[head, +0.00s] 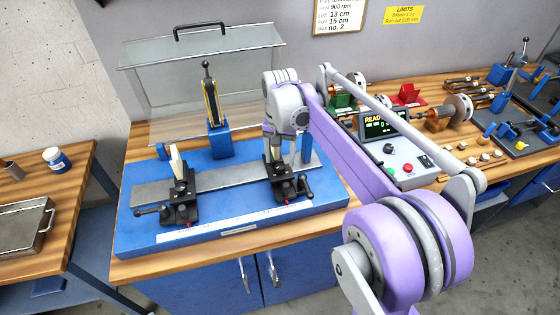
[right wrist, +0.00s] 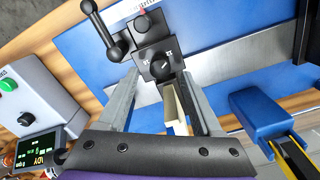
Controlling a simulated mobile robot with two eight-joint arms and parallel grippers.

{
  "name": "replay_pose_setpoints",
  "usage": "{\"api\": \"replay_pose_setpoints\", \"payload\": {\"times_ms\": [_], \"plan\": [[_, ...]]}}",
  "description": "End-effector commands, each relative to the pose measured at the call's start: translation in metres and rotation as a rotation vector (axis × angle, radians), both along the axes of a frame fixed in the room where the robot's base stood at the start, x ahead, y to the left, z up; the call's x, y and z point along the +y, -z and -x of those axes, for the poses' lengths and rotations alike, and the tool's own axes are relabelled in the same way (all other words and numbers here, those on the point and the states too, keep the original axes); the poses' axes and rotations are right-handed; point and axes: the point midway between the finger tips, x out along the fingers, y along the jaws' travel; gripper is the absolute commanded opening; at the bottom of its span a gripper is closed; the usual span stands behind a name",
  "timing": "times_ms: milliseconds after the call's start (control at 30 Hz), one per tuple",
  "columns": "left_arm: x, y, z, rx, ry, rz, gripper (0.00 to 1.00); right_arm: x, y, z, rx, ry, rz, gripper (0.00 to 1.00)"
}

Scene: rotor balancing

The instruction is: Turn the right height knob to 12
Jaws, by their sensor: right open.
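The right support (head: 278,184) is a black block on the blue machine base (head: 130,235). Its small round black height knob (right wrist: 160,67) has white marks and shows in the right wrist view; I cannot read its setting. My right gripper (head: 273,153) is over the right support, pointing down. In the right wrist view the open fingers (right wrist: 160,78) are spread either side of the knob, apart from it as far as I can tell. A cream upright piece (right wrist: 175,108) stands between the fingers, nearer the palm. My left gripper is out of view.
The left support (head: 180,207) has a cream upright and a side lever. A blue post with a black handle (head: 211,85) stands behind. The right support's side lever (right wrist: 117,48) is close by. A control box (head: 405,160) stands right. A wall sign (head: 338,15) lists settings.

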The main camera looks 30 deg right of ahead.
Motion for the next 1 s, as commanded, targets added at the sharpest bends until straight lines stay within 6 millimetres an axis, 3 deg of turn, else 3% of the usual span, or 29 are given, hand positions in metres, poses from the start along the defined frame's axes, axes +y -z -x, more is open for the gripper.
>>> {"api": "replay_pose_setpoints", "payload": {"times_ms": [200, 400, 1000], "plan": [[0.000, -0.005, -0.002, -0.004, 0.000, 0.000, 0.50, 0.000, -0.047, -0.001, -0.001, 0.001, 0.001, 0.67], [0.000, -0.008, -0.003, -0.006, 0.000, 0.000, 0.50, 0.000, -0.074, 0.000, 0.000, 0.001, 0.000, 0.67], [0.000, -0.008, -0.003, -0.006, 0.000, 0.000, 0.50, 0.000, -0.081, 0.000, 0.000, 0.000, 0.000, 0.67]]}}
